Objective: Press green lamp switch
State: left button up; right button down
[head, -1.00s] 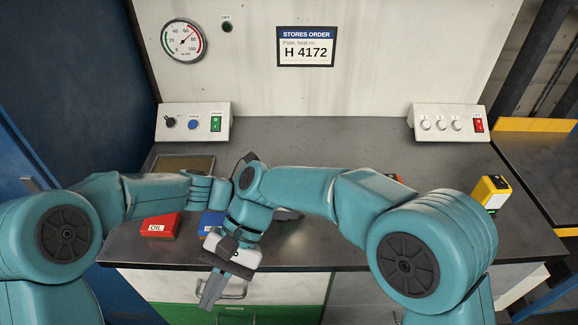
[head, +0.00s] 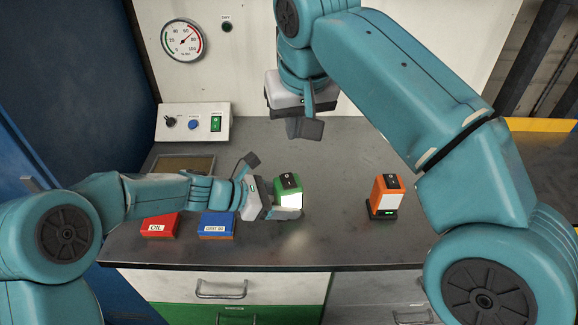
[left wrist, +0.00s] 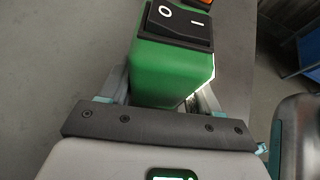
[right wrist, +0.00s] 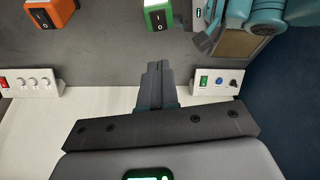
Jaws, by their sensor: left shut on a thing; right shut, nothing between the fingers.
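The green lamp (head: 287,187) stands on the bench with a black rocker switch (head: 288,181) marked O and I on its top. Its front panel (head: 291,201) is bright white, and a pale glow lies on the bench before it. My left gripper (head: 280,203) is shut on the green lamp from the left. In the left wrist view the fingers sit on both sides of the lamp (left wrist: 170,72), below the switch (left wrist: 180,24). My right gripper (head: 306,127) is shut and empty, raised behind and above the lamp. Its closed fingertips (right wrist: 157,68) point toward the lamp (right wrist: 157,14).
An orange lamp (head: 387,192) stands to the right on a dark base. A red OIL box (head: 160,226) and a blue box (head: 216,226) lie in front of my left arm. A control box (head: 193,123) stands at the back left. Bench between the lamps is clear.

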aim_at(287, 175)
jog(key=x, duration=0.9)
jog(key=s+x, duration=0.1)
jog(key=x, duration=0.3)
jog(key=shift+w+f, duration=0.2)
jog(key=shift+f, duration=0.35)
